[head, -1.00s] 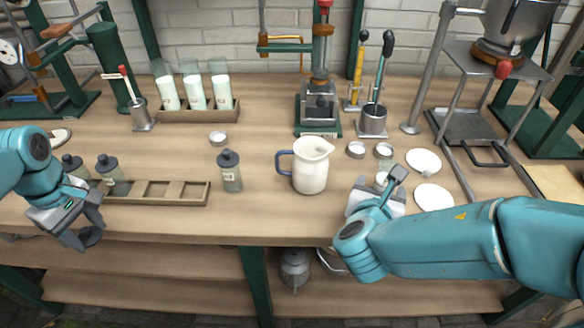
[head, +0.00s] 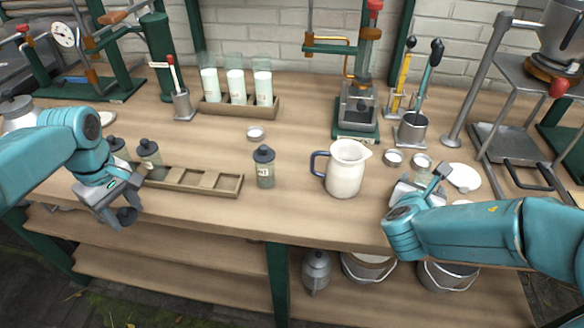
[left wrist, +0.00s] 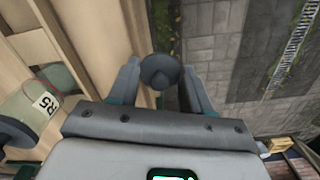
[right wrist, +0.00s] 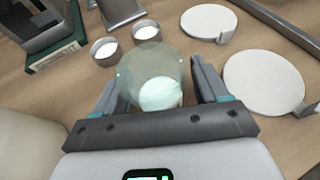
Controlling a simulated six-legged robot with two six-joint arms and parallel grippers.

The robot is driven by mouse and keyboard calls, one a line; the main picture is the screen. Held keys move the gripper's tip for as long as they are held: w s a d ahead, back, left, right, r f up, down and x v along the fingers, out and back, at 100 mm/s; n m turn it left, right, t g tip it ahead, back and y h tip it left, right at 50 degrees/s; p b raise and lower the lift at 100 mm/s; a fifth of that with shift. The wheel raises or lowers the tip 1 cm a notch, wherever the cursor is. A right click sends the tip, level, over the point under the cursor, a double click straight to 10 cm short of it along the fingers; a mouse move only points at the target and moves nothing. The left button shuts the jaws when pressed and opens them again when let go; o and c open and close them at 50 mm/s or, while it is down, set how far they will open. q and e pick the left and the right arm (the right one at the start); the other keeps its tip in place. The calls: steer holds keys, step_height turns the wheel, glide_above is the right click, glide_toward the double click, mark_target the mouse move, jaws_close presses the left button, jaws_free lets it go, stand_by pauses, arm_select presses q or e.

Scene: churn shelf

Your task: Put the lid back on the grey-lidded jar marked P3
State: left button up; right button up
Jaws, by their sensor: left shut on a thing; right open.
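My left gripper (head: 121,214) is shut on a dark grey round lid (left wrist: 161,71), held out past the table's front edge, left of the middle. My right gripper (right wrist: 162,84) is open, its fingers on either side of a lidless clear jar (right wrist: 151,62) with pale contents. The jar stands on the table; its marking cannot be read. A grey-lidded jar (head: 264,169) stands alone at the table's middle, its label too small to read surely. Two more grey-lidded jars, one of them here (head: 149,153), are at the rack's left end.
The wooden rack (head: 228,184) has empty compartments. A white jug (head: 345,170) with a blue handle stands between the lone jar and my right gripper. Small metal cups (head: 393,158) and white discs (head: 464,177) lie near my right gripper. A press (head: 357,108) stands behind.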

steer(key=c, duration=1.3)
steer(key=shift+r, duration=0.2)
